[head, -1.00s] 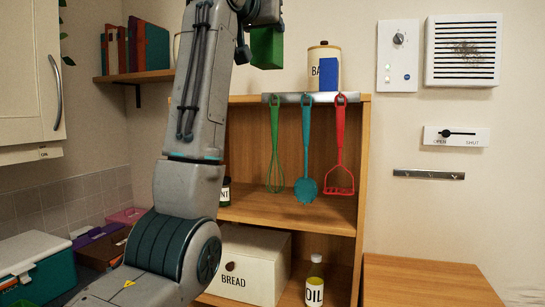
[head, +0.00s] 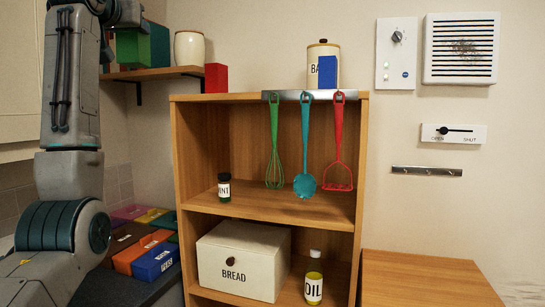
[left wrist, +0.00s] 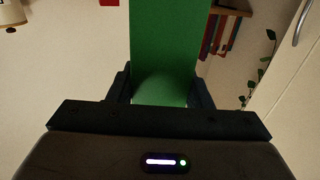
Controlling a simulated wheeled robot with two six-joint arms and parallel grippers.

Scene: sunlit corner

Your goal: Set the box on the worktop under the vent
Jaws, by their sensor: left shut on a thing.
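My left gripper (head: 128,22) is at the upper left of the head view. It is shut on a green box (head: 132,50), which hangs below it in front of the wall shelf. The left wrist view shows the green box (left wrist: 165,45) between the two fingers. The vent (head: 462,50) is a white slatted square high on the right wall. A wooden worktop (head: 425,280) lies below it at the lower right, and its visible part is bare. My right gripper is not in view.
A wooden shelf unit (head: 364,200) stands between the arm and the worktop. A red box (head: 216,77), a canister (head: 323,50) and a blue box (head: 327,73) are on top. Utensils hang from its rail (head: 290,97). A hook strip (head: 427,171) is above the worktop.

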